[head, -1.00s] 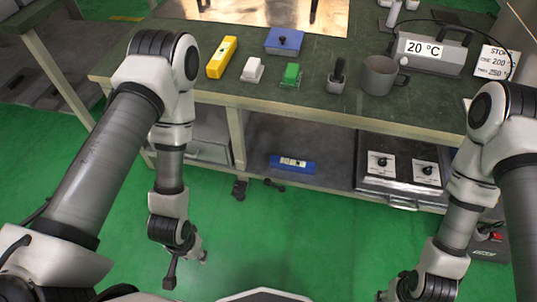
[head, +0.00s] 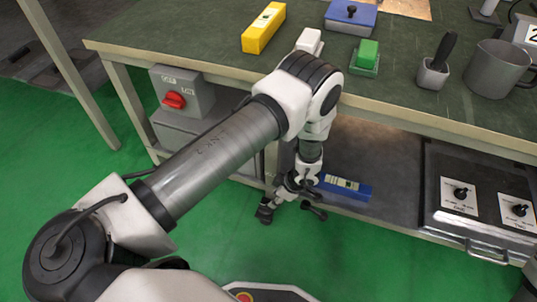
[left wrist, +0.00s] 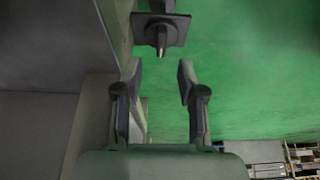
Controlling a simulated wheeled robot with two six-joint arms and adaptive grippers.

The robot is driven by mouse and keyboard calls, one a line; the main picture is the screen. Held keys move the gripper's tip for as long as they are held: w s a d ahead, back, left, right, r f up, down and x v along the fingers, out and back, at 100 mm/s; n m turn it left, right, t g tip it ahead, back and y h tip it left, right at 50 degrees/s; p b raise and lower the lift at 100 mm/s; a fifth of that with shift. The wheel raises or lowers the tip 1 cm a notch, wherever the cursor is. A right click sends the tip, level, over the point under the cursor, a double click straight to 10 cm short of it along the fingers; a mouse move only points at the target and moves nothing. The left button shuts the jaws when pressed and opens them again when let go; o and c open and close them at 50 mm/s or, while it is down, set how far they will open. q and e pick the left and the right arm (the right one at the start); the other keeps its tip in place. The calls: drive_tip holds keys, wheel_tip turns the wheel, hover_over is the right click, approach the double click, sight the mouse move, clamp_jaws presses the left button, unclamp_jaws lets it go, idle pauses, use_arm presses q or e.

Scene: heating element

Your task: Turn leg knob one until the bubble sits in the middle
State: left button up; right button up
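My left gripper (head: 290,190) is low, just right of the leg foot. In the left wrist view its fingers (left wrist: 158,82) are apart with nothing between them. My right gripper is out of view.
A grey box with a red switch (head: 174,99) hangs under the bench top (head: 200,50). A yellow level (head: 263,27) lies on top. A panel with two knobs (head: 480,200) is right. Green floor is open in front.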

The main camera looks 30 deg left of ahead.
sight(266, 207)
use_arm(q)
drive_tip(key=b+x, duration=0.3)
drive_tip(key=x, duration=0.4)
drive_tip(key=shift+s+a+r, duration=0.1)
drive_tip(key=shift+c, duration=0.3)
clamp_jaws()
